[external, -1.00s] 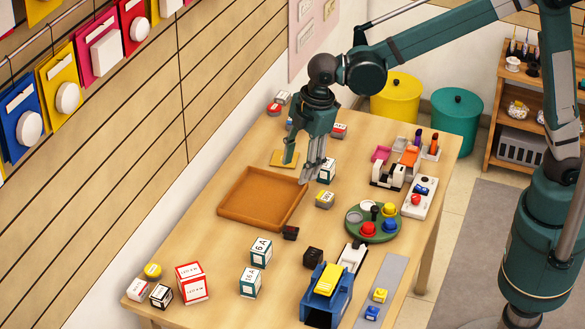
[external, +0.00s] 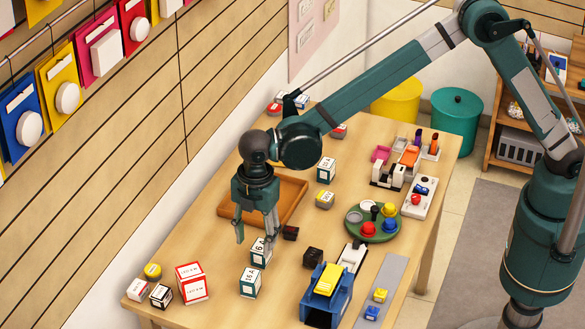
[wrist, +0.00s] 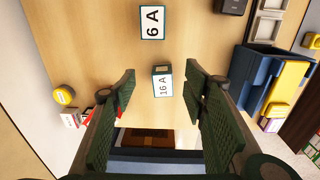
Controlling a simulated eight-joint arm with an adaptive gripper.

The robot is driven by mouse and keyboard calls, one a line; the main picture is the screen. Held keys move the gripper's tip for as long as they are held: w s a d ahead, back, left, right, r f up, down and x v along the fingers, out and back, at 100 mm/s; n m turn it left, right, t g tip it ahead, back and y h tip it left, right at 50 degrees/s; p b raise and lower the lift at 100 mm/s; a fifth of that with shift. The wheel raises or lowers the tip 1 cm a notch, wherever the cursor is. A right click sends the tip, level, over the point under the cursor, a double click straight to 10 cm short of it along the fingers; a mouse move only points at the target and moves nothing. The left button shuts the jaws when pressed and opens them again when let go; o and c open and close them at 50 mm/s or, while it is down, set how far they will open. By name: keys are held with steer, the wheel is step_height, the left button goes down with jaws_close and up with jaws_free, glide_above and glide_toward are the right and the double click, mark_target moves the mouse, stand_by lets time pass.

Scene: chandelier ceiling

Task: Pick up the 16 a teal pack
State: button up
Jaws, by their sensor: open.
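The 16 A teal pack (external: 250,284) is a small white box with teal edges, standing on the table towards the front. In the wrist view the 16 A teal pack (wrist: 162,86) shows between my fingers, below them and apart from them. A similar 6 A teal pack (external: 259,254) stands just behind it; the 6 A pack (wrist: 152,22) is at the top of the wrist view. My gripper (external: 257,236) is open and empty, pointing down above the table. In the external view one finger partly overlaps the 6 A pack. My gripper (wrist: 160,73) fingers are spread in the wrist view.
A red-edged box (external: 191,283) and small packs (external: 160,296) stand to the left. A dark block (external: 313,257) and a blue box with a yellow top (external: 326,299) stand to the right. A brown tray (external: 292,200) lies behind. Bare table surrounds the 16 A pack.

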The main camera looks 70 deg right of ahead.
steer(key=n, duration=0.1)
glide_above(250, 275)
step_height(250, 275, down, 4)
steer(key=shift+w+d+f, duration=0.1)
steer(key=shift+d+f, duration=0.05)
steer(key=shift+f, duration=1.3)
steer(key=shift+f, duration=0.1)
steer(key=shift+a+f, duration=0.2)
steer(key=shift+f, duration=2.3)
steer(key=shift+c, duration=0.6)
steer(key=c, duration=0.9)
